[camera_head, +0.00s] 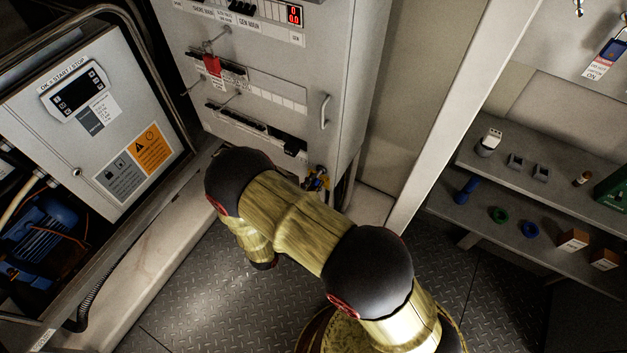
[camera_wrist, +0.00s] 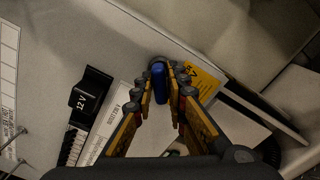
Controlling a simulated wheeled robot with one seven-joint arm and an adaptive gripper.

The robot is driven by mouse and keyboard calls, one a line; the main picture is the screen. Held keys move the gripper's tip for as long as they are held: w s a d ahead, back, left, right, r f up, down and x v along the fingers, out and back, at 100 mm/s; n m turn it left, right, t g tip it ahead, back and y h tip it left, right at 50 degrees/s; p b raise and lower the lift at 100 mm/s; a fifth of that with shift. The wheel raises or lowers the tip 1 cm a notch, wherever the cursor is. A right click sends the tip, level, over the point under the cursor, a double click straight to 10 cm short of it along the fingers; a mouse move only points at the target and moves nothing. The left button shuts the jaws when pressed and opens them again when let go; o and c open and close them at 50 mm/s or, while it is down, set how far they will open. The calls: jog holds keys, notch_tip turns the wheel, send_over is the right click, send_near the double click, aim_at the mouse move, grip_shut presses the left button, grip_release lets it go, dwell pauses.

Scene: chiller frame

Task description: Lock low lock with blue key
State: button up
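My gripper (camera_head: 316,179) is at the lower right corner of the grey electrical cabinet (camera_head: 345,70), partly behind my own arm. In the wrist view its yellow fingers (camera_wrist: 160,84) are closed in on a blue piece, which looks like the blue key (camera_wrist: 158,84). The key's tip end points at a dark round fitting (camera_wrist: 157,62) on the cabinet face, which looks like the low lock. Whether the key is inside it or just in front of it I cannot tell.
A red padlock (camera_head: 211,64) hangs on the cabinet's upper breaker row. A handle (camera_head: 324,111) sticks out at its right edge. A shelf (camera_head: 440,205) at right holds small items. In the wrist view a 12 V label (camera_wrist: 81,101) and a yellow sticker (camera_wrist: 203,82) are near the fingers.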

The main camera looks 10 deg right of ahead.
jog(key=shift+m+b, duration=0.9)
jog(key=shift+m, duration=0.4)
jog(key=shift+m+b, duration=1.15)
jog(key=shift+m, duration=0.15)
jog(key=shift+o, duration=1.2)
jog(key=o, duration=0.7)
jog(key=shift+o, duration=0.4)
jog(key=v, duration=0.7)
